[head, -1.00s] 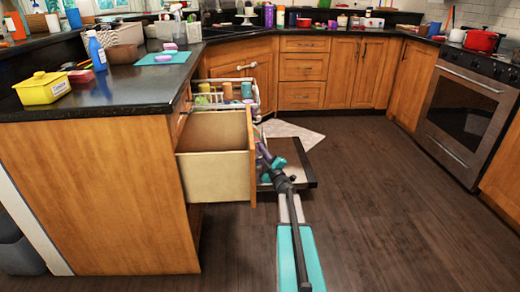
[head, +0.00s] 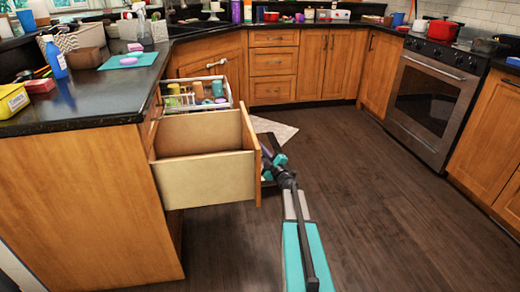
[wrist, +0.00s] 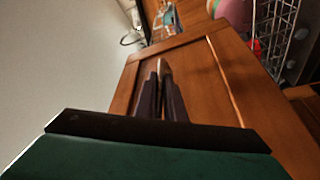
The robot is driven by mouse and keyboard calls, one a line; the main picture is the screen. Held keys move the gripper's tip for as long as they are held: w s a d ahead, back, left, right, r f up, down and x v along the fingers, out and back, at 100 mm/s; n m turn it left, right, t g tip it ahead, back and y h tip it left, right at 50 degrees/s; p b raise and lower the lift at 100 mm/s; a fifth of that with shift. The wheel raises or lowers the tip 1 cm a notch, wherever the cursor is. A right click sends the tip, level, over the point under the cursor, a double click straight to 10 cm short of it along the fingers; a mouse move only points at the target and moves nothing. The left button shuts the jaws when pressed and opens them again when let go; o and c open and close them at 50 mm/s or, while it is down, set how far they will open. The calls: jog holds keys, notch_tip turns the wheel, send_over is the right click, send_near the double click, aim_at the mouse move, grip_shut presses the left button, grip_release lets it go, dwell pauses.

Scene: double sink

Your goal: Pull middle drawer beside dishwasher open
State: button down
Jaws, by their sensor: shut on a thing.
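The wooden drawer (head: 205,180) beside the dishwasher stands well out from the left counter, with its pale empty box showing. Its front panel (head: 251,150) faces right. My gripper (head: 266,158) is at the outer face of that panel. In the wrist view my dark fingers (wrist: 160,92) are closed together against the wooden front (wrist: 215,85). They are shut on the drawer's handle, which the fingers hide. Behind the drawer, the dishwasher's pulled-out rack (head: 195,106) holds cups.
The open dishwasher door is mostly hidden behind the drawer and my arm. A pale mat (head: 273,127) lies on the floor beyond. The oven (head: 432,100) stands at the right. The dark wood floor (head: 385,205) between is clear.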

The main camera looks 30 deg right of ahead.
jog(key=shift+a+r, duration=0.1)
jog(key=shift+a, duration=0.05)
jog(key=c, duration=1.8)
grip_release()
jog(key=shift+a, duration=0.1)
jog(key=shift+c, duration=0.2)
jog(key=shift+a, duration=0.1)
jog(key=shift+s, duration=0.15)
jog(key=p+v, duration=0.1)
jog(key=v, duration=1.2)
jog(key=shift+s+p, duration=0.3)
jog(key=shift+p, duration=0.1)
jog(key=shift+f, duration=0.25)
